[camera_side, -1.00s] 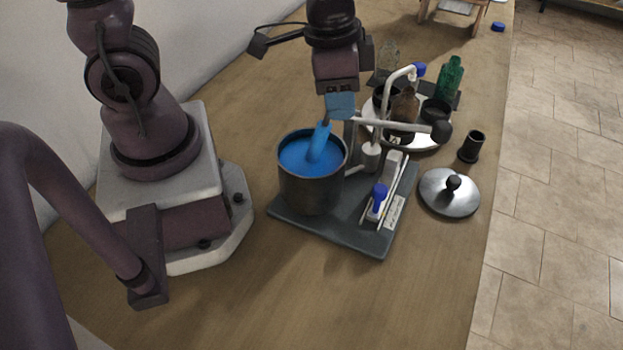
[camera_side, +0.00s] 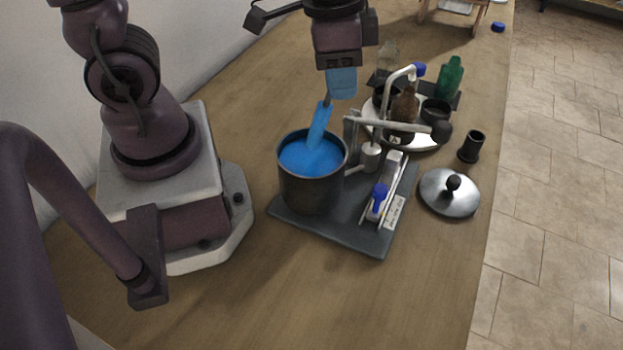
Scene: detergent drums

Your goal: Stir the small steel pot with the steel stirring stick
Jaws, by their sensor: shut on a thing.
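The small steel pot (camera_side: 312,190) stands open on a dark tray and holds bright blue liquid (camera_side: 312,158). My gripper (camera_side: 341,84) is above the pot's back rim, with blue on its fingers. It is shut on the steel stirring stick (camera_side: 319,126), which hangs down and leans a little to the left. The stick's lower part looks blue, and its lower end reaches the blue liquid. The exact grip on the stick's top is hard to see.
The dark tray (camera_side: 350,238) also holds a small rack with a blue-topped item (camera_side: 380,196). A steel lid (camera_side: 449,192) and a black cup (camera_side: 471,146) are at right. A round white tray with bottles and a green bottle (camera_side: 450,78) stand behind. The front table is clear.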

